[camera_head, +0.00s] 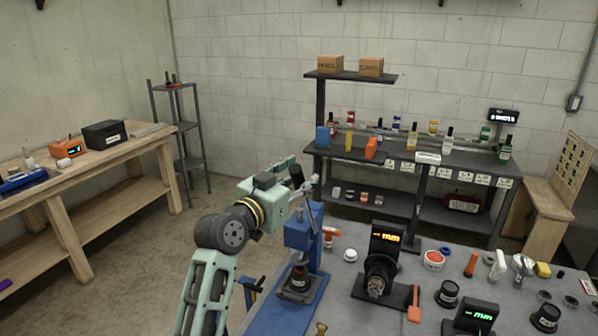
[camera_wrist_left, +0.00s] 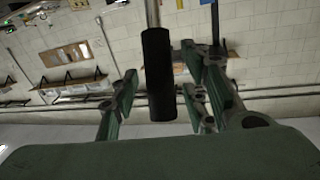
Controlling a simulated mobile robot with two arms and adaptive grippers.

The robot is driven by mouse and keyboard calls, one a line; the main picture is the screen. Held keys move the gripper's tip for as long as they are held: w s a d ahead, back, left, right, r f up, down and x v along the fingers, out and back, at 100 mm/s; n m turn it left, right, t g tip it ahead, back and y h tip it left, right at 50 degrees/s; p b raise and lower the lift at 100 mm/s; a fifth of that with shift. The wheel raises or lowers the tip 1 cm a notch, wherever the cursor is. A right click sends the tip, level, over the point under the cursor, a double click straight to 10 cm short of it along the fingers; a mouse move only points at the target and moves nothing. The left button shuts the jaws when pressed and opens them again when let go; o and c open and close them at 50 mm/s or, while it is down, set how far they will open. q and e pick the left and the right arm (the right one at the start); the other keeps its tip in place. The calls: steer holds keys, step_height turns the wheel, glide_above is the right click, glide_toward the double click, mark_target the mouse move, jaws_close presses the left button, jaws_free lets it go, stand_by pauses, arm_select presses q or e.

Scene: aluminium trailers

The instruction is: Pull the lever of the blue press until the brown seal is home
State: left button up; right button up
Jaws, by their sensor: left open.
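The blue press (camera_head: 303,232) stands on the front table. Its lever has a black grip (camera_head: 297,176) at the top, beside my left gripper (camera_head: 308,192). In the left wrist view the lever's black grip (camera_wrist_left: 158,75) on a metal rod hangs between the spread fingers of my left gripper (camera_wrist_left: 168,98), with gaps on both sides. A dark round part with a brownish top (camera_head: 299,274) sits under the press ram; I cannot tell how deep the brown seal sits. My right gripper is in neither view.
Right of the press are a gauge with an orange display (camera_head: 386,240), a red-handled tool (camera_head: 414,304) and a second display with green digits (camera_head: 476,314). A shelf of bottles stands behind. A wooden bench (camera_head: 100,160) is at the left, with open floor between.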

arm_select(q)
steer(key=shift+w, duration=0.2)
steer(key=shift+d, duration=0.1)
jaws_close()
stand_by(0.5)
